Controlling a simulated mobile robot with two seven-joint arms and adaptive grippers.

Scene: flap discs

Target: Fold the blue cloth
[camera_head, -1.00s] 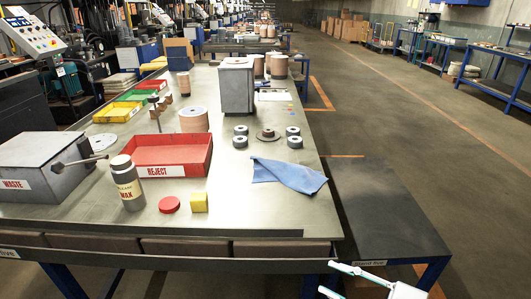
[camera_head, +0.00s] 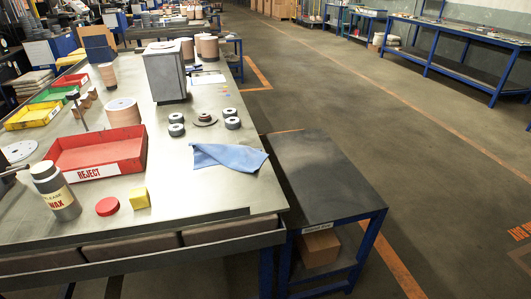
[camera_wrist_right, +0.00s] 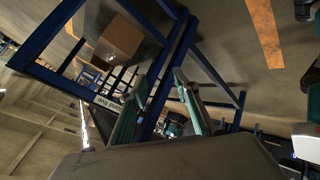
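The blue cloth (camera_head: 229,157) lies on the workbench (camera_head: 190,200) near its right edge in the head view. It is a creased, roughly four-cornered sheet, with its left end narrow and its right corner close to the bench edge. No gripper touches it. In the right wrist view my right gripper (camera_wrist_right: 160,78) shows two teal-sided fingers spread apart with nothing between them. It faces the blue frame of the side stand, away from the cloth.
A red REJECT tray (camera_head: 97,152), wax bottle (camera_head: 56,193), red disc (camera_head: 107,206) and yellow block (camera_head: 140,198) are left of the cloth. Several grey rings (camera_head: 232,123) sit behind it. The dark-topped stand (camera_head: 325,180) adjoins the bench's right side, with a cardboard box (camera_head: 319,247) below.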

